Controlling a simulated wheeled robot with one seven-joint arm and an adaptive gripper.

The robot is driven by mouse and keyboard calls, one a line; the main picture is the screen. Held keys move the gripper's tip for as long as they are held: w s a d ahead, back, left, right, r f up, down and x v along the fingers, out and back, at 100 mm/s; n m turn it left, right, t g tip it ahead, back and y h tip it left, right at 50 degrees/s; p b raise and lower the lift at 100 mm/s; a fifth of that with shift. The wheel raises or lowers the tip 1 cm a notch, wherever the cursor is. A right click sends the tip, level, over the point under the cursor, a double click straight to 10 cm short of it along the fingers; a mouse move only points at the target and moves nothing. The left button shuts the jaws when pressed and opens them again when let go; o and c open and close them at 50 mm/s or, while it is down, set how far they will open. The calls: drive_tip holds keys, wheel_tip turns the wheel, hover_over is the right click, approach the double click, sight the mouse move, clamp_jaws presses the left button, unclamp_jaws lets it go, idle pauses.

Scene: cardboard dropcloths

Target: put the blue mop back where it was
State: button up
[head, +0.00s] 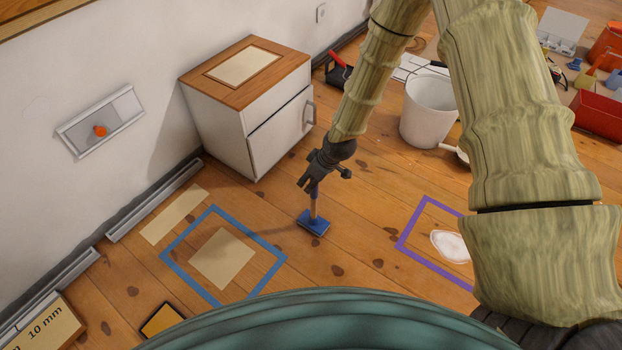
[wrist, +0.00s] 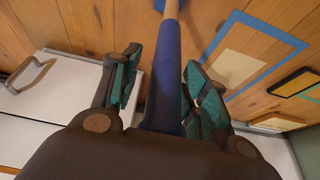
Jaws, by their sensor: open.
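The blue mop stands near upright in the middle of the head view, with a flat blue head (head: 313,224) at the floor and a short wooden shaft above it. My gripper (head: 312,180) is around the upper part of the mop. In the wrist view, the mop's blue grip (wrist: 165,85) runs between the two fingers of my gripper (wrist: 163,62). The fingers are open, with a gap beside the grip. The top of the handle is hidden by my gripper. Whether the head touches the floor is hard to tell.
A blue outlined square (head: 180,262) around a beige sheet (head: 222,258) lies left of the mop. A purple outline (head: 414,222) with a white puddle (head: 452,246) lies right. A white cabinet (head: 222,125) and a white bucket (head: 428,110) stand behind. A dark-edged yellow tray (head: 163,321) lies front left.

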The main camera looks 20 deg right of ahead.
drive_tip(key=p+v, duration=0.4)
drive_tip(key=v, duration=0.8)
drive_tip(key=s+f+m+g+h, duration=0.1)
drive_tip(key=s+f, duration=0.4)
drive_tip(key=s, duration=0.6)
drive_tip(key=s+f+m+g+h, duration=0.1)
drive_tip(key=s+f+m, duration=0.3)
drive_tip(key=s, duration=0.7)
drive_tip(key=s+f+m+g+h, duration=0.1)
drive_tip(key=s+f+m, duration=0.2)
drive_tip(key=s+f, duration=0.3)
drive_tip(key=s+d, duration=0.1)
drive_tip(key=s, duration=0.4)
drive_tip(key=shift+s+f+g, duration=0.2)
drive_tip(key=shift+s+g, duration=0.1)
drive_tip(key=shift+s, duration=0.1)
drive_tip(key=shift+a, duration=0.1)
drive_tip(key=shift+c, duration=1)
drive_tip(key=shift+a, duration=0.15)
